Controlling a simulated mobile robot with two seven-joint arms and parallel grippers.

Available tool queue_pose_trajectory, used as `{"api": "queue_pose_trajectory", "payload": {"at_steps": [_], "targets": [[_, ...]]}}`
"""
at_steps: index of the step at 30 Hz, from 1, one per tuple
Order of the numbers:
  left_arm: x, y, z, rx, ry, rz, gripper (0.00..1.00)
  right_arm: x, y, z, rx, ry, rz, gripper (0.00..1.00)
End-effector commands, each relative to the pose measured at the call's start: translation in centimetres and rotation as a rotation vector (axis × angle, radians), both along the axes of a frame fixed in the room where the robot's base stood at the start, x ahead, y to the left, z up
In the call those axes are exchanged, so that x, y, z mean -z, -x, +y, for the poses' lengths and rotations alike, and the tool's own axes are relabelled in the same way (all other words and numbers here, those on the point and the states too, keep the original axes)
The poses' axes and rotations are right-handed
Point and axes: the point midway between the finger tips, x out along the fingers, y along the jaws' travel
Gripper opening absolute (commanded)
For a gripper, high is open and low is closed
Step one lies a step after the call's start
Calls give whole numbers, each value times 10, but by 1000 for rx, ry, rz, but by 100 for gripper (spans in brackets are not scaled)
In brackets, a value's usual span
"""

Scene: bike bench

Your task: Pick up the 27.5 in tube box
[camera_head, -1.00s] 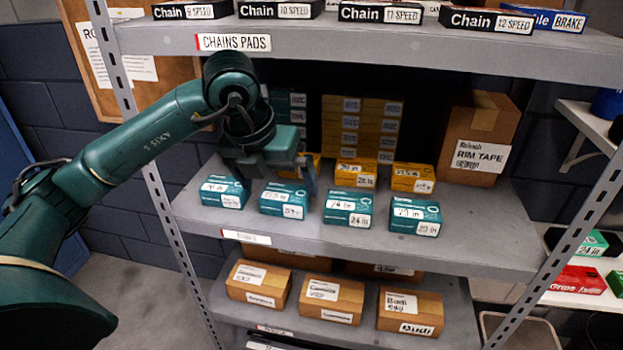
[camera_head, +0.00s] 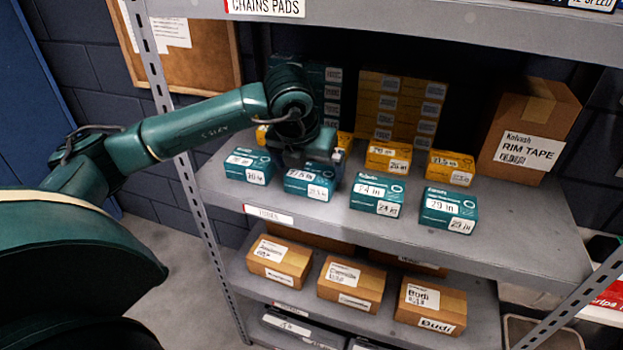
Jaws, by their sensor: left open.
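The teal 27.5 in tube box (camera_head: 308,186) is second from the left in the front row on the middle shelf. My left gripper (camera_head: 308,166) comes from above and behind it. It is open, with its fingers low over the back of the box, and hides part of its top. Whether the fingers touch the box cannot be told. The box sits flat on the shelf. My right gripper is not in view.
Teal boxes stand beside it: one at the left (camera_head: 249,166), a 24 in box (camera_head: 377,194) and a 29 in box (camera_head: 448,210) at the right. Yellow boxes (camera_head: 388,158) stand behind. The upper shelf (camera_head: 420,27) is overhead. A rim tape carton (camera_head: 528,130) is at the right.

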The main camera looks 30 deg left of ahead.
Motion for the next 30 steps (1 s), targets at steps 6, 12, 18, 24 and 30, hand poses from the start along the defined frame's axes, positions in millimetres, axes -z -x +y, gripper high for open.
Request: {"api": "queue_pose_trajectory", "payload": {"at_steps": [6,12,18,24,30], "targets": [[29,-12,2,-2,1,4,100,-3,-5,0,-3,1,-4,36],[35,-15,3,0,0,0,100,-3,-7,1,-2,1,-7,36],[35,-15,2,0,0,0,93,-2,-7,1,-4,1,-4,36],[34,-15,3,0,0,0,76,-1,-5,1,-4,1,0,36],[34,-15,3,-1,0,0,60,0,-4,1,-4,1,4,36]]}}
